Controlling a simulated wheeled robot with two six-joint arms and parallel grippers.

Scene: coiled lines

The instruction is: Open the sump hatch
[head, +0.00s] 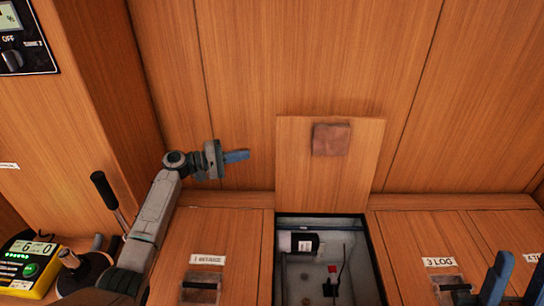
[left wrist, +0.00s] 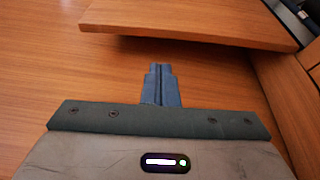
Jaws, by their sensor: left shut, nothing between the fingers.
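A wooden hatch lid (head: 290,175) stands raised against the back panelling, with a brownish square patch (head: 331,139) near its top. Below it the hatch opening (head: 369,262) is uncovered and shows a pale compartment inside. No label naming this hatch shows. My left gripper (head: 237,156) is shut and empty, to the left of the raised lid and apart from it. In the left wrist view its blue fingers (left wrist: 160,85) are together, with a wooden panel edge (left wrist: 190,25) beyond. My right gripper (head: 515,282) shows at the lower right, its blue fingers apart.
Inside the opening are a dark cylinder with a pale label (head: 304,243) and a small red-topped part (head: 331,270). Closed hatches labelled 1 (head: 225,235) and 3 LOG (head: 415,235) flank it. A black-handled lever (head: 105,190) and yellow device (head: 28,262) stand at left.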

